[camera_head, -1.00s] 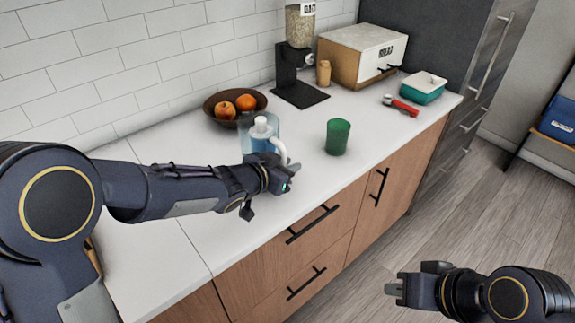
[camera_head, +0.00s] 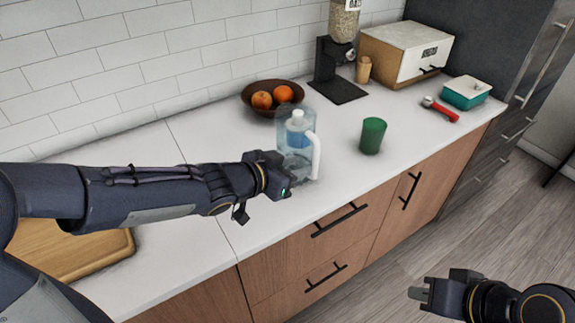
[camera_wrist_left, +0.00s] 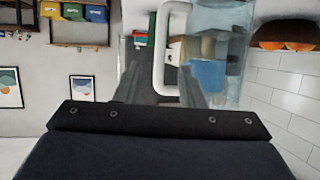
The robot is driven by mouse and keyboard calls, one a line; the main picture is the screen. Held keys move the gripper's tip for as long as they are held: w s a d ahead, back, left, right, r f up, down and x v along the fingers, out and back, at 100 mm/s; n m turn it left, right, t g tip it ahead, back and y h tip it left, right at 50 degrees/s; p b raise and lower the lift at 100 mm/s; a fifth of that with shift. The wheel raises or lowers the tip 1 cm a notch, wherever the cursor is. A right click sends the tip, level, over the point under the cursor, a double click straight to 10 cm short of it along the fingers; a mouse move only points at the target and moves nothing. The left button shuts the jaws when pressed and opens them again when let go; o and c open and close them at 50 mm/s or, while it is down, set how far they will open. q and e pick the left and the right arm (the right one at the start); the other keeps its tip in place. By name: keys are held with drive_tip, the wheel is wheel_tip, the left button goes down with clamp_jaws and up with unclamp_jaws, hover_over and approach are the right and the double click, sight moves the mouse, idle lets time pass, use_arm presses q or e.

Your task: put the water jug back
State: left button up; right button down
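The clear water jug (camera_head: 284,135) with its white handle (camera_head: 316,158) stands upright on the counter, in front of the fruit bowl. The jug also shows in the left wrist view (camera_wrist_left: 218,50), its handle (camera_wrist_left: 160,45) appearing in line with the gap between my fingers. My left gripper (camera_head: 290,187) is at the jug's near left side. In the left wrist view its two fingers (camera_wrist_left: 160,90) are spread, with nothing clamped between them. My right gripper (camera_head: 420,288) hangs low over the floor, away from the counter; its finger gap is unclear.
A green cup (camera_head: 372,137) stands right of the jug. Behind are the bowl (camera_head: 255,104) with oranges, a dispenser (camera_head: 342,75) and a bread box (camera_head: 392,58). A teal container (camera_head: 466,94) and red tool (camera_head: 442,112) lie right. A wooden board (camera_head: 95,252) lies left.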

use_arm(q)
drive_tip(key=s+a+n+y, duration=0.3)
drive_tip(key=s+a+n, duration=0.1)
drive_tip(key=a, duration=0.5)
drive_tip(key=s+a+n+y, duration=0.3)
drive_tip(key=s+a, duration=0.2)
drive_tip(key=a, duration=0.4)
drive_tip(key=s+f+n+g, duration=0.3)
drive_tip(key=s+g, duration=0.1)
drive_tip(key=s, duration=1.1)
drive_tip(key=shift+s+a+h, duration=0.2)
drive_tip(key=shift+s+h, duration=0.1)
drive_tip(key=shift+s, duration=0.1)
